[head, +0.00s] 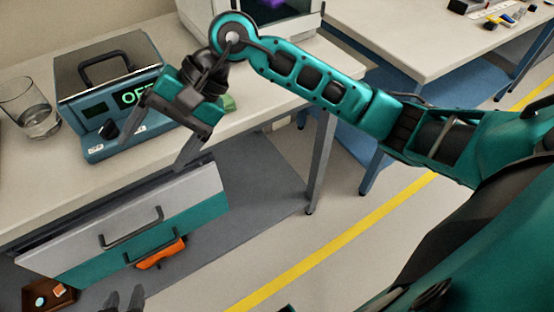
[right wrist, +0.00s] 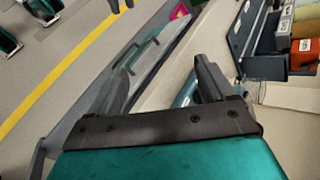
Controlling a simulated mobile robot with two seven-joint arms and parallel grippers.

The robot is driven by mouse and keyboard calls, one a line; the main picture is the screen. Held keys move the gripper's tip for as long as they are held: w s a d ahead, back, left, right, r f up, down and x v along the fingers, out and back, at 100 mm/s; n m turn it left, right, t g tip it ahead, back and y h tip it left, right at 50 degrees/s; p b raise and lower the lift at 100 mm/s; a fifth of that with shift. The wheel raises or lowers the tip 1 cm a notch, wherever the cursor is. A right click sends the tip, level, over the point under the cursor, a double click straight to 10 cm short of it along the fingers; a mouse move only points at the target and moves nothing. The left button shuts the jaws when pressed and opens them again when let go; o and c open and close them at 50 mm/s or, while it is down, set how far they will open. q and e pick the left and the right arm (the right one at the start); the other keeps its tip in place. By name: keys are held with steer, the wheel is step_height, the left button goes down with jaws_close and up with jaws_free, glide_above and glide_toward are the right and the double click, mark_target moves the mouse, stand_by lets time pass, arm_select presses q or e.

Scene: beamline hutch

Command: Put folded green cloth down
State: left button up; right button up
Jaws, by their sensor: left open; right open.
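In the right wrist view no cloth shows between the fingers (right wrist: 162,72). My left gripper (head: 124,298) is open and empty at the bottom edge of the head view, low in front of the drawers.
A teal device with a green "OFF" display (head: 112,100) and a glass beaker (head: 32,108) stand on the counter (head: 60,185). Below is an opened drawer (head: 130,215). An orange object (head: 161,253) and a brown box (head: 45,296) are lower down. Floor at right is clear.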

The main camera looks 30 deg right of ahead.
steer(key=s+a+r+m+t+y, duration=0.25)
steer(key=a+r+m+y, duration=0.2)
steer(key=m+y, duration=0.85)
steer(key=w+d+f+n+t+h, duration=0.2)
steer(key=d+f+n+t+h, duration=0.5)
steer(key=n, duration=1.1)
steer(key=w+d+f+n+t+h, duration=0.2)
steer(key=d+f+n+t+h, duration=0.45)
steer(key=n, duration=1.05)
steer(key=s+d+f+m+g+h, duration=0.2)
steer(key=s+d+f+m+h, duration=0.1)
steer(key=s+f+m, duration=0.2)
steer(key=s+d+f+m+g+h, duration=0.3)
steer(key=s+f+m, duration=0.3)
steer(key=f+m, duration=0.3)
steer(key=shift+s+d+f+m+h, duration=0.25)
steer(key=shift+f+h, duration=0.2)
steer(key=shift+f, duration=0.45)
